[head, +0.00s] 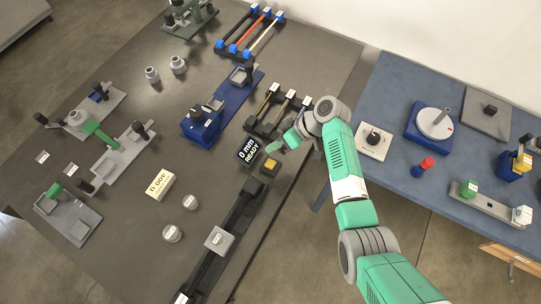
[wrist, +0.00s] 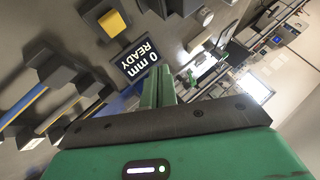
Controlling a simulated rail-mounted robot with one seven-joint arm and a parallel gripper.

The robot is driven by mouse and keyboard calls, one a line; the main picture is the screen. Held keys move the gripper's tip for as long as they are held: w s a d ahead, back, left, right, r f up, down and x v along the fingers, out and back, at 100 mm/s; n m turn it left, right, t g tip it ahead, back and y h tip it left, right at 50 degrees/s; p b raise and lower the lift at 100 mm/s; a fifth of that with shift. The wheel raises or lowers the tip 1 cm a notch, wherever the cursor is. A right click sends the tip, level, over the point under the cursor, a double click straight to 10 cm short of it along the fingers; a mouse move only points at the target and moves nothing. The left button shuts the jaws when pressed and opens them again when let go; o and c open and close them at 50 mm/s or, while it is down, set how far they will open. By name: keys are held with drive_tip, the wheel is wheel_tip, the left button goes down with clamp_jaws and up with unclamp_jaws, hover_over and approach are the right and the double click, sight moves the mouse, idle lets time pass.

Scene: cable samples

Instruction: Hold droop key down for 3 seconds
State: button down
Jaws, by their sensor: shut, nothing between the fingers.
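The yellow key (head: 269,165) sits on a dark block, just right of and below a black display (head: 247,152) that reads "0 mm READY". No label naming it the droop key is readable. In the wrist view the yellow key (wrist: 112,23) is at the upper left and the display (wrist: 139,62) lies beyond my fingertips. My gripper (head: 272,147) is shut and empty, with its green fingers near the display and key. The wrist view shows the two green fingers (wrist: 158,88) together, apart from the key. The key looks unpressed.
A rack with several coloured cables (head: 276,108) stands just behind my gripper. A long black rail with a grey block (head: 219,240) runs towards the front. A blue fixture (head: 205,122) is to the left. A second, blue-topped table (head: 390,90) stands at right.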

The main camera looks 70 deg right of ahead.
sight(274, 164)
wheel_tip(274, 164, down, 8)
drive_tip(key=b, duration=0.6)
idle(1.6)
drive_tip(key=shift+f+b, duration=0.45)
drive_tip(key=shift+b, duration=0.05)
drive_tip(key=shift+f+b, duration=0.4)
drive_tip(key=shift+f, duration=0.1)
idle(0.4)
drive_tip(key=shift+r, duration=0.15)
idle(3.6)
drive_tip(key=shift+r+p, duration=0.8)
drive_tip(key=shift+p, duration=0.05)
